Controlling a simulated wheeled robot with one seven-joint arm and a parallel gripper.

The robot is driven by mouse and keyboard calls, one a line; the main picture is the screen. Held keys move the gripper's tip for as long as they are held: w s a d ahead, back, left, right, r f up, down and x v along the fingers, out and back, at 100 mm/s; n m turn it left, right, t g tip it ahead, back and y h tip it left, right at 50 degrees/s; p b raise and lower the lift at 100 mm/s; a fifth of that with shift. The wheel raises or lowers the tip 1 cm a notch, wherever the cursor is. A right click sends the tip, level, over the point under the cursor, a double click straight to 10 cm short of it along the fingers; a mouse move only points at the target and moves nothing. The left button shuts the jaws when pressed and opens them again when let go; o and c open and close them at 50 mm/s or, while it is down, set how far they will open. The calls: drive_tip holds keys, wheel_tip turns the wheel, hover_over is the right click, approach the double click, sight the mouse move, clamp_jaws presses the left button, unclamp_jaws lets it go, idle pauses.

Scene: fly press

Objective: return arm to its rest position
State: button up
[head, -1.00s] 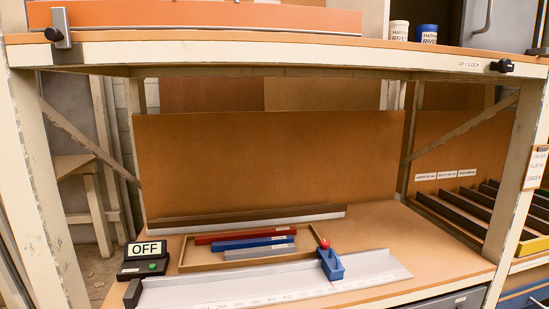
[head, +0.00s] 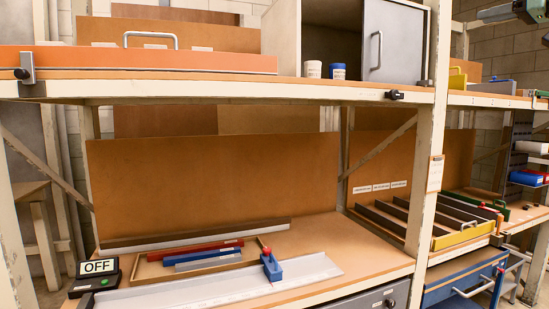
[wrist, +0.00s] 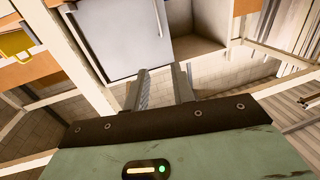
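My gripper (wrist: 162,84) shows in the wrist view with its two grey fingers apart and nothing between them. It is held in the air, with the grey cabinet door (wrist: 118,35) and shelving beyond it. In the head view, a greenish part of my arm shows at the top right corner, cut off by the frame edge. The gripper's fingers cannot be made out clearly there.
The bench (head: 330,240) carries a tray of coloured bars, a metal rule with a blue stop (head: 271,268), and an OFF display (head: 98,267). The upper shelf (head: 200,87) holds two small tubs and a grey-doored cabinet (head: 393,42). Slotted racks stand right.

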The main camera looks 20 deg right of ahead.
drive_tip(key=w+a+f+m+g+y, duration=0.25)
drive_tip(key=w+a+f+g, duration=0.25)
drive_tip(key=w+a+f, duration=1.15)
drive_tip(key=s+a+f+g, duration=0.25)
drive_tip(key=a+f, duration=0.55)
drive_tip(key=a, duration=0.5)
drive_tip(key=s+a+f+g, duration=0.1)
drive_tip(key=a+f+g, duration=0.3)
drive_tip(key=a+f, duration=0.65)
drive_tip(key=s+a+f+n+g+h, duration=0.1)
drive_tip(key=s+a+f+n+g, duration=0.1)
drive_tip(key=s+a+f, duration=0.45)
drive_tip(key=s+a+f+n+g+h, duration=0.15)
drive_tip(key=s+a+f, duration=0.25)
drive_tip(key=s+a, duration=0.5)
drive_tip(key=s+f+n+g+h, duration=0.1)
drive_tip(key=s+f+n, duration=0.1)
drive_tip(key=s+f, duration=0.4)
drive_tip(key=s+a+f+n+g+h, duration=0.1)
drive_tip(key=s+f, duration=0.5)
drive_tip(key=s, duration=0.8)
drive_tip(key=shift+s+f+n+g+h, duration=0.25)
drive_tip(key=shift+n+g+h, duration=0.05)
drive_tip(key=shift+n+h, duration=0.35)
